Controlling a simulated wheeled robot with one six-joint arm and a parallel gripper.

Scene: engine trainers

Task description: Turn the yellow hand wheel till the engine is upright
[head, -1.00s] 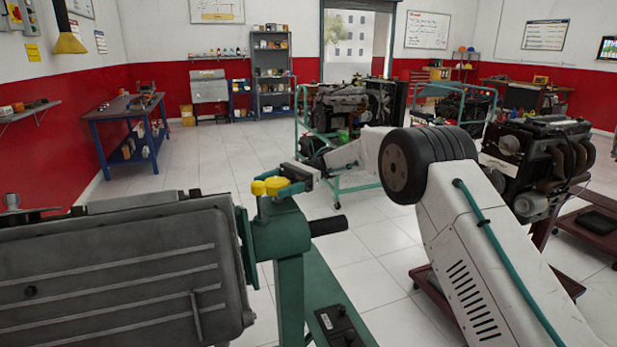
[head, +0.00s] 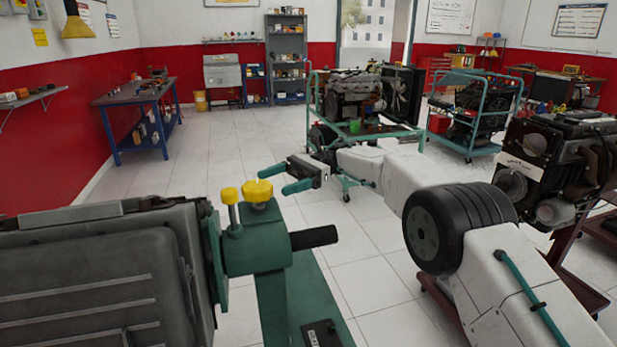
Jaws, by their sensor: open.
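The yellow hand wheel (head: 257,191) is a lobed knob on top of the green stand's head (head: 258,243). A smaller yellow-capped pin (head: 229,196) stands to its left. The grey engine (head: 95,275) fills the lower left, joined to the stand head, with a broad ribbed face towards me; its far side is hidden. My gripper (head: 272,181) is open and empty, its two teal fingers pointing left. It appears just beyond and to the right of the wheel, with a visible gap.
A dark bar (head: 313,237) sticks out right from the stand head. Beyond my gripper, a green-framed engine trolley (head: 352,110) stands on the tiles. Another engine (head: 560,165) is at right. A blue workbench (head: 138,115) is along the left wall. Tiled floor between is clear.

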